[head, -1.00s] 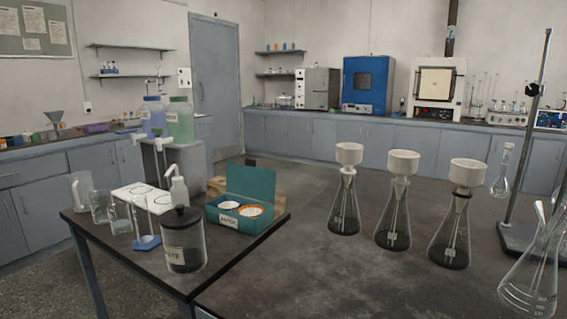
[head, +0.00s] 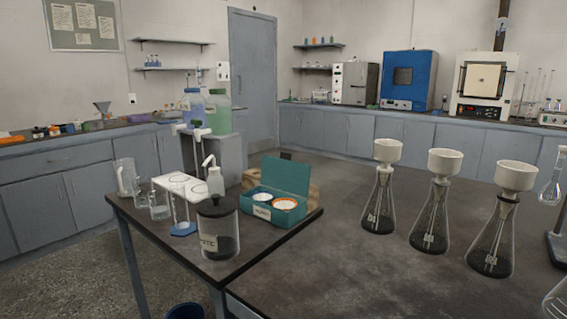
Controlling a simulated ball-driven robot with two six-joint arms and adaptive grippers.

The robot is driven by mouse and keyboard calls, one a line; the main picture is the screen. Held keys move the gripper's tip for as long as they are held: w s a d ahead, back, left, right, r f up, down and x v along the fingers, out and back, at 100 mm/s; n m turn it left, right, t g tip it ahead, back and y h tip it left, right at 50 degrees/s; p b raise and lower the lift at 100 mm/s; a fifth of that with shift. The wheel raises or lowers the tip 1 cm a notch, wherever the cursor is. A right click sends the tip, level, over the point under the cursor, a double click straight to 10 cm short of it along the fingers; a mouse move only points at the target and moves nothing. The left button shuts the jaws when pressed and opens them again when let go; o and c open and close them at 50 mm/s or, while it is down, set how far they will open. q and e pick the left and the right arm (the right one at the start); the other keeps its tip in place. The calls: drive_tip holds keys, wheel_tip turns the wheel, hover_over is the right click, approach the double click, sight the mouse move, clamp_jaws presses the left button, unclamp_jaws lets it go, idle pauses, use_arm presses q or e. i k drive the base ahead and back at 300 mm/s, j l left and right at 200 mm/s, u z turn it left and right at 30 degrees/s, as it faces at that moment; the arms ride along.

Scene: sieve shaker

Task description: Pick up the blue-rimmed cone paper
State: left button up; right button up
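An open teal box (head: 286,174) with a raised lid and a white label on its front stands on the dark side table. Two round white papers lie in it. The left paper (head: 262,198) has a thin rim that looks dark or bluish, too small to be sure. The right paper (head: 286,204) has an orange rim. Whether they are cones cannot be told at this size. Neither of my grippers is in view.
A dark-lidded jar (head: 219,230), a wash bottle (head: 215,179), a white rack (head: 185,185) and glass beakers crowd the side table (head: 275,238) left of the box. Several funnel-topped flasks (head: 433,215) stand on the bench to the right. The bench between is clear.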

sight(265, 197)
drive_tip(key=z, duration=0.45)
drive_tip(key=k+l+z, duration=0.1)
drive_tip(key=z, duration=0.35)
drive_tip(key=l+z, duration=0.1)
drive_tip(key=z, duration=0.3)
drive_tip(key=l+z, duration=0.1)
drive_tip(key=z, duration=0.35)
drive_tip(key=u, duration=1.95)
drive_tip(key=i+j, duration=0.1)
drive_tip(key=j, duration=0.2)
drive_tip(key=i+j+z, duration=0.2)
drive_tip(key=j+z, duration=0.15)
drive_tip(key=j, duration=0.3)
drive_tip(key=i+j+z, duration=0.2)
drive_tip(key=j, duration=0.15)
drive_tip(key=j+z, duration=0.2)
drive_tip(key=j, duration=0.15)
